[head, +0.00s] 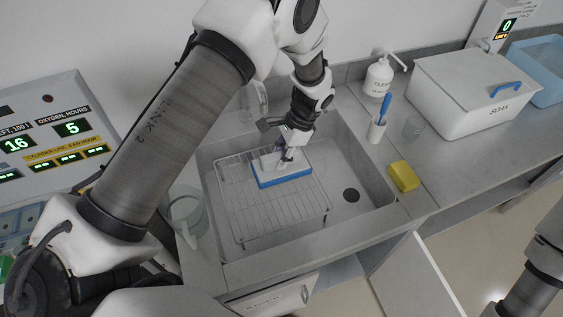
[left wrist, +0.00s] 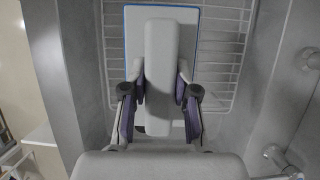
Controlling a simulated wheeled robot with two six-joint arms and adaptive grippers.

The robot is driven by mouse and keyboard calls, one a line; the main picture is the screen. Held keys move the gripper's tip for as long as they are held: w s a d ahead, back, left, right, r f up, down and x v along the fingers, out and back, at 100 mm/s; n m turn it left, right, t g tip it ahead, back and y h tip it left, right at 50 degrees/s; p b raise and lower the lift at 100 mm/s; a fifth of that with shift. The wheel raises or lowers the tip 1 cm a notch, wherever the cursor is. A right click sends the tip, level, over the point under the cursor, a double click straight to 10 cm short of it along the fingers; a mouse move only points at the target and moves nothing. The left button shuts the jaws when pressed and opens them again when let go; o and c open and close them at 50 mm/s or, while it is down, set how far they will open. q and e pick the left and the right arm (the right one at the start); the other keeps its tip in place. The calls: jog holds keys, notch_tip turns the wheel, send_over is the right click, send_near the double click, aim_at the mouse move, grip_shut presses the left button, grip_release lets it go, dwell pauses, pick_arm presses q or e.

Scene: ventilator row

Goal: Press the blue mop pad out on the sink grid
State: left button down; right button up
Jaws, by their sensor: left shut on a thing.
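The blue mop pad (head: 284,180) is the blue underside of a flat block with a pale top and a raised pale grip. It lies on or just above the wire sink grid (head: 240,206); I cannot tell if it touches. The block (left wrist: 189,14) also shows in the left wrist view with a thin blue edge, over the grid wires (left wrist: 225,50). My left gripper (head: 287,150) comes from above and is shut on the block's pale grip (left wrist: 158,65), one finger on each side. My right gripper is out of view.
The sink (head: 352,165) has a drain (head: 351,195) right of the grid. A yellow sponge (head: 404,176), a cup with a blue brush (head: 377,128), a pump bottle (head: 379,78) and a white SOAK box (head: 470,92) stand to the right. A clear jug (head: 187,212) stands left.

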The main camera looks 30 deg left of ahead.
pick_arm(q)
jog(key=f+b, duration=0.2)
jog(key=s+f+b, duration=0.1)
jog(key=shift+d+f, duration=0.3)
jog(key=shift+w+a+f+b, duration=0.1)
jog(key=shift+w+f+b, duration=0.1)
jog(key=shift+f+b, duration=0.2)
jog(key=shift+w+a+f+b, duration=0.15)
jog(key=shift+f+b, duration=0.1)
jog(key=shift+f, duration=0.15)
jog(key=b, duration=0.4)
send_over(281, 193)
notch_tip(281, 193, down, 5)
jog(key=shift+w+r, duration=0.1)
jog(key=shift+r, duration=0.1)
jog(key=shift+w+f+b, duration=0.1)
jog(key=shift+f+b, duration=0.2)
jog(key=shift+r, duration=0.1)
jog(key=shift+f, duration=0.45)
dwell(0.5)
